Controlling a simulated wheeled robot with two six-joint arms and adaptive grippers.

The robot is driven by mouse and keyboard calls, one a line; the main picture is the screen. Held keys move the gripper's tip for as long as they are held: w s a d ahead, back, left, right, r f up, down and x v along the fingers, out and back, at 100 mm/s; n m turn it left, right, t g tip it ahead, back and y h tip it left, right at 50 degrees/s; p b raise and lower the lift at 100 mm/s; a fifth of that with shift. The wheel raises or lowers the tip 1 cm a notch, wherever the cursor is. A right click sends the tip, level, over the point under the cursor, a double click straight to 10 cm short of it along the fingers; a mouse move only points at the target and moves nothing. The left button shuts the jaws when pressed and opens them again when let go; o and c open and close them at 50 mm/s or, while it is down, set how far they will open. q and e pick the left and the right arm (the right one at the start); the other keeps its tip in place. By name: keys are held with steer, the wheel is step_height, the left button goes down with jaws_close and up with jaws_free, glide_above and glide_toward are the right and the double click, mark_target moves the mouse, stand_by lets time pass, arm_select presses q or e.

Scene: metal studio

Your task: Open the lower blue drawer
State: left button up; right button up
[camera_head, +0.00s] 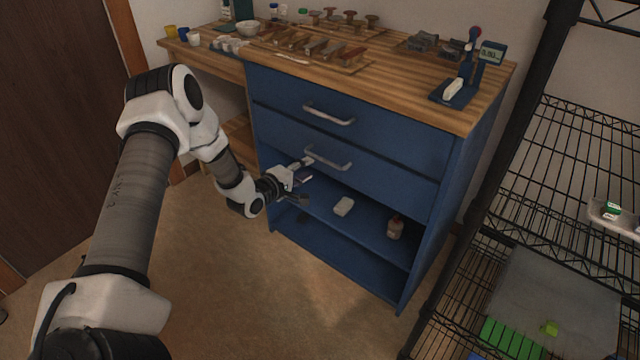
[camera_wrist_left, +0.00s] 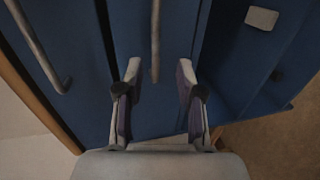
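The lower blue drawer (camera_head: 390,176) sits in the blue cabinet, under the upper drawer (camera_head: 400,132); both look shut. Its grey bar handle (camera_head: 330,160) also shows in the left wrist view (camera_wrist_left: 155,42). My left gripper (camera_head: 304,170) is at the left end of this handle. In the left wrist view its two fingers (camera_wrist_left: 159,70) are spread, with the near end of the handle between them and a gap on each side. My right gripper is in neither view.
The upper handle (camera_head: 328,115) is just above. Below the drawers, an open shelf holds a white box (camera_head: 344,206) and a small bottle (camera_head: 395,228). The wooden worktop (camera_head: 400,88) carries tools and cups. A black wire rack (camera_head: 560,150) stands at right. Carpet (camera_head: 270,300) in front is clear.

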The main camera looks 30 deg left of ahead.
mark_target(321, 160)
arm_select(q)
steer(key=x, duration=0.4)
steer(key=b+x, duration=0.1)
steer(key=x, duration=0.2)
steer(key=shift+w+r, duration=0.15)
steer(key=shift+w, duration=0.3)
steer(key=shift+d, duration=0.1)
jaws_close()
